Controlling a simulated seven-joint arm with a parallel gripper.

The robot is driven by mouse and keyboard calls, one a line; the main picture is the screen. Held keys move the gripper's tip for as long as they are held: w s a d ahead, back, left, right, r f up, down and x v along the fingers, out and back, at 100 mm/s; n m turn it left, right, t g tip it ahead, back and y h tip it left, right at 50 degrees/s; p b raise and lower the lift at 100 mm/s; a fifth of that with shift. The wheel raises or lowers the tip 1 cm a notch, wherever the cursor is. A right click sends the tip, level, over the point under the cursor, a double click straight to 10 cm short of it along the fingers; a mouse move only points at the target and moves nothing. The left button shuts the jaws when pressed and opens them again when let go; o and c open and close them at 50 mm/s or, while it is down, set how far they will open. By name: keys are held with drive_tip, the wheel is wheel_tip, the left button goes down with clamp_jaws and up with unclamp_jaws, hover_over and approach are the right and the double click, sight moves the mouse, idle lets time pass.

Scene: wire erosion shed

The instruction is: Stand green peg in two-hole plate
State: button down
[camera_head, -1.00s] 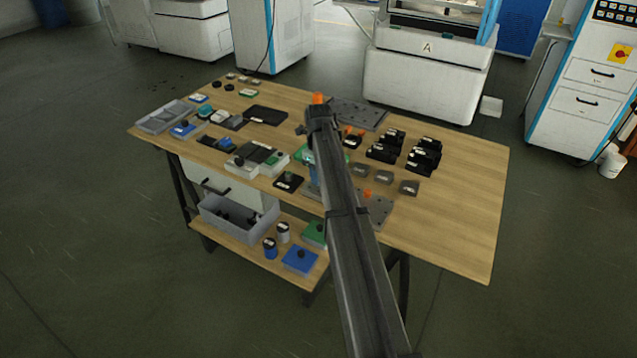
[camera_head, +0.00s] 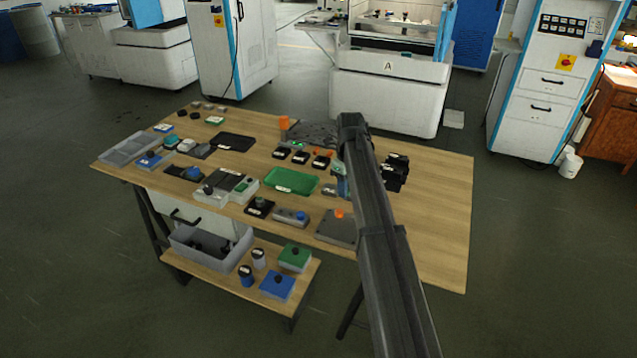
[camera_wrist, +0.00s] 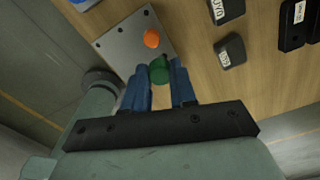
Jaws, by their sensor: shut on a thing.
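My gripper (camera_wrist: 160,88) has blue fingers shut on a green peg (camera_wrist: 159,70), whose rounded end shows between them. In the head view my gripper (camera_head: 340,182) is mostly hidden behind my arm, above the table right of the green tray. A grey plate with an orange knob (camera_wrist: 132,40) lies below and beyond the peg in the wrist view; this plate (camera_head: 335,226) also shows at the table's front edge in the head view. I cannot make out which piece has two holes.
The green tray (camera_head: 292,181) looks empty. Small labelled grey blocks (camera_wrist: 229,52) and black holders (camera_wrist: 292,25) sit to the right in the wrist view. Several black blocks (camera_head: 395,172) stand right of my arm. The table's right end (camera_head: 440,225) is clear.

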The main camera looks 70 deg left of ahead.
drive_tip(key=shift+w+d+f+n, duration=0.15)
drive_tip(key=shift+w+d+n, duration=0.2)
drive_tip(key=shift+d+n, duration=0.45)
drive_tip(key=shift+w+d+f+n, duration=0.15)
drive_tip(key=shift+w+d+n, duration=0.25)
drive_tip(key=shift+n, duration=0.7)
drive_tip(key=shift+f, duration=0.1)
drive_tip(key=shift+f, duration=2.45)
drive_tip(key=shift+f, duration=1.35)
drive_tip(key=c, duration=0.8)
unclamp_jaws()
drive_tip(key=shift+r, duration=0.1)
